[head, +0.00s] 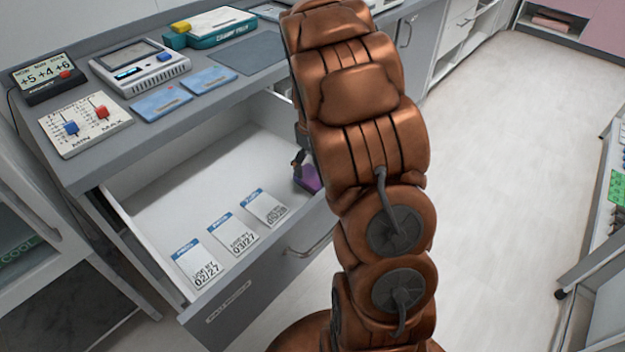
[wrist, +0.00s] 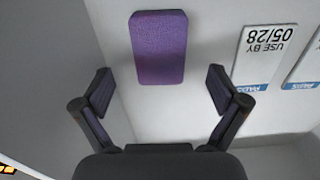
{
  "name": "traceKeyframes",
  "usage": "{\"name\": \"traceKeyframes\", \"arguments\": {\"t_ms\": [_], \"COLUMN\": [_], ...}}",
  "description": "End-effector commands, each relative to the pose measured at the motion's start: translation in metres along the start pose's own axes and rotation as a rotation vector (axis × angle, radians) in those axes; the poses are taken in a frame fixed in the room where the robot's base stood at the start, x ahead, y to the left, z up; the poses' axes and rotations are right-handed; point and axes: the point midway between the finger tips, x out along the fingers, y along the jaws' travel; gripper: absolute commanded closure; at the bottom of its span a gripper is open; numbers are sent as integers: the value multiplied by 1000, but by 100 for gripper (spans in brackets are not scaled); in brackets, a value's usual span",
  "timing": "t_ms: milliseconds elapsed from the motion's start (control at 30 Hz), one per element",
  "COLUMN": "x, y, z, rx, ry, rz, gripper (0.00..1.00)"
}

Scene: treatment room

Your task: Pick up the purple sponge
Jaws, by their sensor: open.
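The purple sponge (wrist: 158,47) lies on the white floor of an open drawer, near the drawer's side wall. In the wrist view it is a rounded rectangle, upper middle, ahead of my fingertips. My gripper (wrist: 160,88) is open and empty, with one finger to each side of the sponge's line and the sponge apart from both. In the head view the sponge (head: 309,179) shows only in part at the drawer's right end; my arm hides the rest. One finger of my gripper (head: 298,160) shows just above it there.
The open drawer (head: 165,190) also holds three white packets with blue tops, one of them a 05/28 packet (wrist: 266,52) right of the sponge. The counter above carries a grey device (head: 140,65), a slider panel (head: 86,122) and blue cards (head: 161,101). Clear floor (head: 490,150) lies right.

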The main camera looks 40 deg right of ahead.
Motion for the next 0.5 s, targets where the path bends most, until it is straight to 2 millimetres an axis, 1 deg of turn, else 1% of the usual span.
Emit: {"name": "traceKeyframes", "arguments": {"t_ms": [167,267,400,500], "x": [10,22,42,52], "y": [0,0,1,0], "z": [0,0,-2,-1], "rx": [1,2,1,2], "ry": [1,-1,0,-1], "rz": [0,-1,-1,-2], "gripper": [3,3,3,3]}}
